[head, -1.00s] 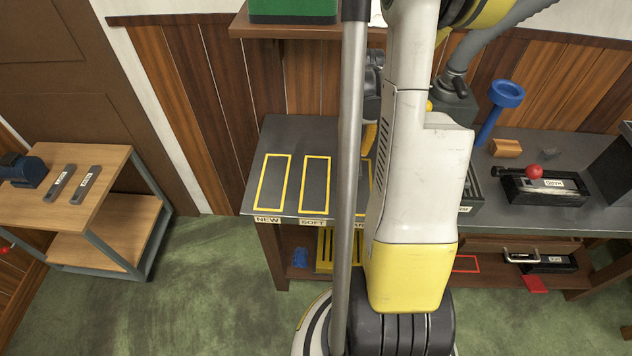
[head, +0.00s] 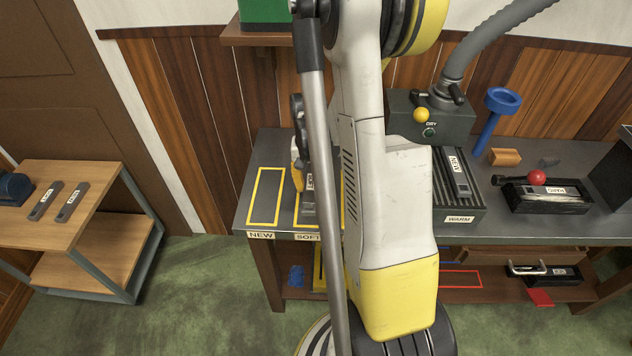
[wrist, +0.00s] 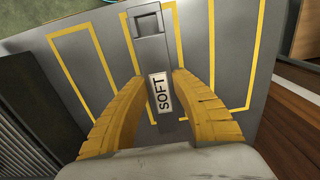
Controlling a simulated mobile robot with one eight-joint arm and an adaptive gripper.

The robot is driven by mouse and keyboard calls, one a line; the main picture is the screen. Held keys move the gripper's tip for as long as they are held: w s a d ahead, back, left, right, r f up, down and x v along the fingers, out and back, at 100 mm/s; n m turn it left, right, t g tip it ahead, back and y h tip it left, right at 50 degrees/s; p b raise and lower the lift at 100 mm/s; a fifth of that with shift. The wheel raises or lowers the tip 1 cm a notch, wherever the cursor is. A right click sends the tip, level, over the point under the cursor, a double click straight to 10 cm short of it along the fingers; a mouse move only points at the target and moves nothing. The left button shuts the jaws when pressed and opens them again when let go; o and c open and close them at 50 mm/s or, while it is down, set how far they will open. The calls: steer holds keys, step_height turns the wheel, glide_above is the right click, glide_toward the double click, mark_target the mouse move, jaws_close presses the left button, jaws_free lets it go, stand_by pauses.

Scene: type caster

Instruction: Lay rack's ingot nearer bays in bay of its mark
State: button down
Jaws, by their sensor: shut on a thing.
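My gripper (wrist: 160,77) is shut on a dark grey ingot (wrist: 150,54) marked SOFT, with a yellow finger on each side. In the wrist view the ingot lies along the middle yellow-outlined bay (wrist: 181,58), within its lines; whether it touches the surface I cannot tell. In the head view my gripper (head: 298,172) and the ingot (head: 307,211) are at the SOFT bay (head: 296,218), partly hidden by my arm. The NEW bay (head: 265,196) is empty. The rack (head: 440,221), labelled WARM, holds another ingot (head: 458,177), seemingly marked NEW.
A grey box (head: 400,108) with a yellow knob stands behind the rack. A black ingot holder (head: 545,205) with a red ball lies farther right. Two ingots (head: 46,200) lie on the wooden side table (head: 92,178) at left. A shelf (head: 255,34) overhangs the bench.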

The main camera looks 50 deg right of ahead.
mark_target(311, 193)
steer(key=shift+f+b, duration=0.7)
steer(key=shift+f, duration=1)
steer(key=c, duration=1.1)
jaws_free()
steer(key=shift+f, duration=0.1)
steer(key=shift+c, duration=0.2)
